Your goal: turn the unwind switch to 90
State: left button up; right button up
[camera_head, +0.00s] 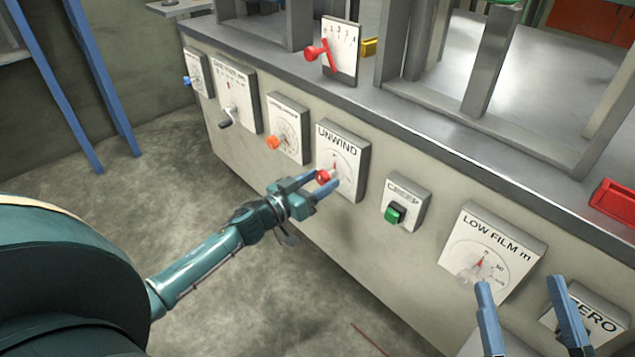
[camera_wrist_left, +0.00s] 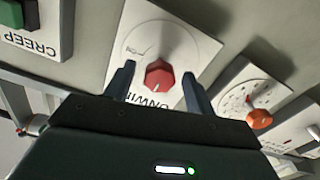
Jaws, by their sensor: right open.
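The UNWIND switch is a red knob (camera_head: 323,176) on a white dial panel (camera_head: 346,147) on the machine's front. My left gripper (camera_head: 326,181) is at this knob, with its blue fingers apart. In the left wrist view the red knob (camera_wrist_left: 158,75) lies between the two fingertips (camera_wrist_left: 160,78), with a gap visible on each side. The dial's fine scale marks are too small to read. My right gripper (camera_head: 520,284) is open and empty at the lower right, in front of the LOW FILM panel.
A panel with an orange knob (camera_head: 272,143) is left of UNWIND, and a green CREEP button (camera_head: 394,214) is right of it. The LOW FILM dial (camera_head: 490,250) and ZERO panel (camera_head: 598,318) are further right. A red lever (camera_head: 326,55) stands on the ledge above.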

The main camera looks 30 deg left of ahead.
pick_arm(q)
jog(key=c, duration=0.9)
